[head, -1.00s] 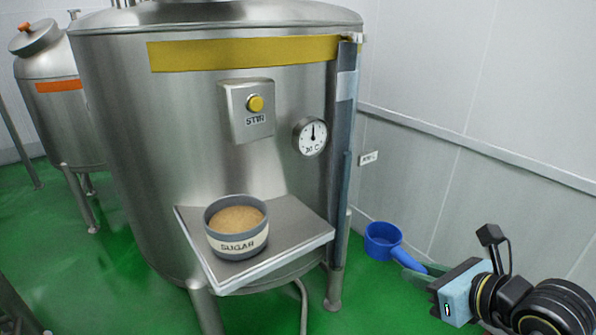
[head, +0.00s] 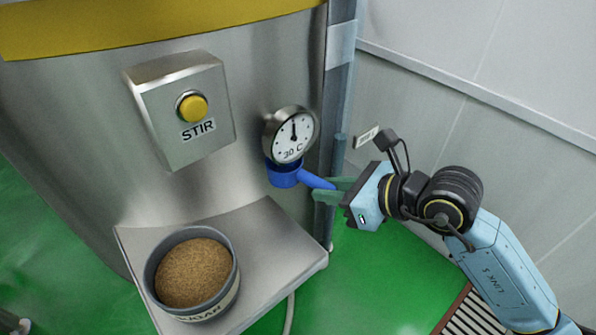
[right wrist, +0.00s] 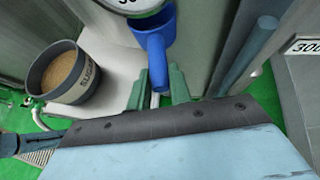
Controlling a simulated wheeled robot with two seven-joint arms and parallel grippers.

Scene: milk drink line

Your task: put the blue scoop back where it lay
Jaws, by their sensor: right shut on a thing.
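The blue scoop (head: 283,178) is in the air in front of the steel tank, just below the dial gauge, which it partly overlaps in the head view. My right gripper (head: 331,189) is shut on its handle. In the right wrist view the scoop's handle (right wrist: 157,62) lies between the green fingers, with the cup pointing away, partly cut off by the gauge. The scoop is above and to the right of the sugar bowl (head: 228,298), which holds brown grains and stands on the metal shelf (head: 262,235). My left gripper is not in view.
The tank carries the dial gauge (head: 291,136) and a STIR box with a yellow button (head: 192,107). A vertical grey post (head: 338,100) stands close to my right gripper. The shelf's right part is bare. A grey wall (head: 500,130) is on the right.

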